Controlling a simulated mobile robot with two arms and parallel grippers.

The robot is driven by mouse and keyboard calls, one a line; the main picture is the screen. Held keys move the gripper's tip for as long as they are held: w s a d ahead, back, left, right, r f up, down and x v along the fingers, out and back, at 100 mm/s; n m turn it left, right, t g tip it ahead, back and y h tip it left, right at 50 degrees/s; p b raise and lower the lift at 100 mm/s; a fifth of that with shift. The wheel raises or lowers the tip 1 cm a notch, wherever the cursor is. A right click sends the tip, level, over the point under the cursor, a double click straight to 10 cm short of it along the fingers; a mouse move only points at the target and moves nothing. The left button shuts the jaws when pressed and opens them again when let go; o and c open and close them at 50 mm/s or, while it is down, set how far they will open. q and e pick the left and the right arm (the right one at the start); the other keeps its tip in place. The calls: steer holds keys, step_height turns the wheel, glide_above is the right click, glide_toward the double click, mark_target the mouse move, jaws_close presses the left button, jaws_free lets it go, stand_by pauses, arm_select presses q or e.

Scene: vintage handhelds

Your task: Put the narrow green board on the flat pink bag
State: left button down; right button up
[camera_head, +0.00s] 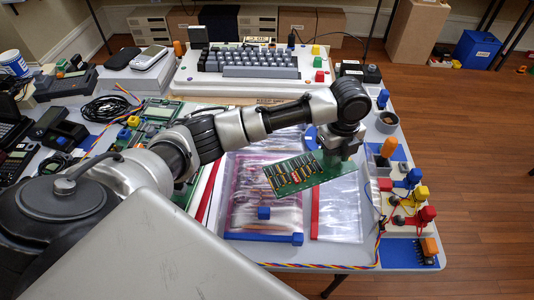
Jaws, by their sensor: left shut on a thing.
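The narrow green board (325,177), with rows of dark chips, is held at its right end by my left gripper (340,152). My left gripper is shut on it, its fingertips partly hidden. The board is tilted and seems to be above the bags; its exact height is hard to tell. The flat pink bag (240,195) lies on the table under and left of the board, partly hidden by the board and my arm. A small blue cube (264,213) is on the pink bag's lower part. My right gripper is not in view.
A clear bag with a red edge (342,215) lies right of the pink bag. A blue bar (262,238) lies along the front. A keyboard (248,64) stands behind. Colored knobs and plugs (408,205) crowd the right edge. Cables and handhelds fill the left side.

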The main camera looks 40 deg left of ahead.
arm_select(q)
steer(key=shift+a+f, duration=0.2)
steer(key=s+a+f, duration=0.1)
steer(key=a+f, duration=0.1)
steer(key=a, duration=0.1)
steer(key=a+f+p, duration=0.1)
steer(key=a+f, duration=0.1)
steer(key=a, duration=0.2)
steer(key=s+a+f+p, duration=0.1)
steer(key=a+f, duration=0.1)
steer(key=a, duration=0.2)
steer(key=shift+s+f, duration=0.35)
step_height(320, 180, down, 3)
steer(key=shift+f, duration=0.1)
steer(key=shift+f+p, duration=0.3)
steer(key=shift+f, duration=0.15)
steer(key=c, duration=0.8)
jaws_free()
steer(key=shift+f, duration=0.1)
steer(key=shift+c, duration=0.2)
